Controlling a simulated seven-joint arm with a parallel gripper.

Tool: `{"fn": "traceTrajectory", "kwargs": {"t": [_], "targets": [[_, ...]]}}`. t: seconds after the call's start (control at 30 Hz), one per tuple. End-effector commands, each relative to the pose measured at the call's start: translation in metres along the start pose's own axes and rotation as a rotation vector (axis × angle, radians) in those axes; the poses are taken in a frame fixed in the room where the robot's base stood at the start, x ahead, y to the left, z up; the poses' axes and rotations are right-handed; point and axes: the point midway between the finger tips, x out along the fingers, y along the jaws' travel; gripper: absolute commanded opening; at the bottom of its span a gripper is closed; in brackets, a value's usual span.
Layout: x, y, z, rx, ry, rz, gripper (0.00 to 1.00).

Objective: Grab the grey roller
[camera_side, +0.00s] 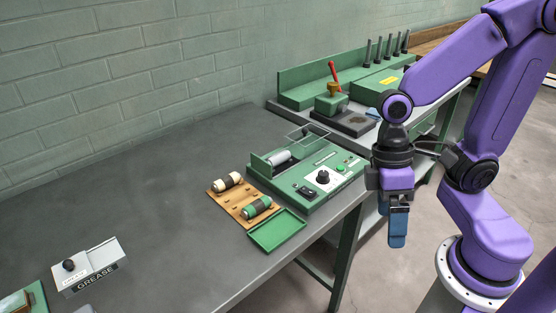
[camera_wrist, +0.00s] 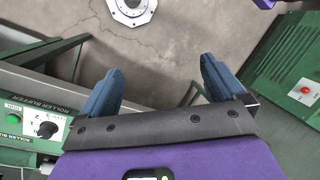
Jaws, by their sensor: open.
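A light grey roller (camera_side: 280,158) lies in the recess of the green roller buffer machine (camera_side: 322,180) on the workbench, in the side view. Part of it is hidden by the machine's wall. My gripper (camera_side: 397,240) hangs pointing down to the right of the machine, beyond the bench edge and well apart from the roller.
A wooden rack (camera_side: 239,213) holds a cream roller (camera_side: 227,182) and a green roller (camera_side: 257,207). A green tray (camera_side: 277,231) lies in front. A clear guard (camera_side: 309,136) stands raised behind the machine. A grease box (camera_side: 88,268) sits front left.

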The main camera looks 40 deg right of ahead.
Motion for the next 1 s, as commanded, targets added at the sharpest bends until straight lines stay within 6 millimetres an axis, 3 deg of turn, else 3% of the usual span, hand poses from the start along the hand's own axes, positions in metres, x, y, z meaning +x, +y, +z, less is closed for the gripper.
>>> {"fn": "traceTrajectory", "kwargs": {"t": [0.37, 0.6, 0.83, 1.0], "targets": [[0.000, -0.029, -0.062, 0.494, -0.083, -0.340, 0.97], [-0.009, -0.038, -0.116, 0.804, -0.093, -0.570, 0.97], [-0.021, -0.033, -0.173, 1.098, -0.070, -0.802, 0.97], [-0.031, -0.018, -0.214, 1.310, -0.035, -0.978, 0.97]]}}
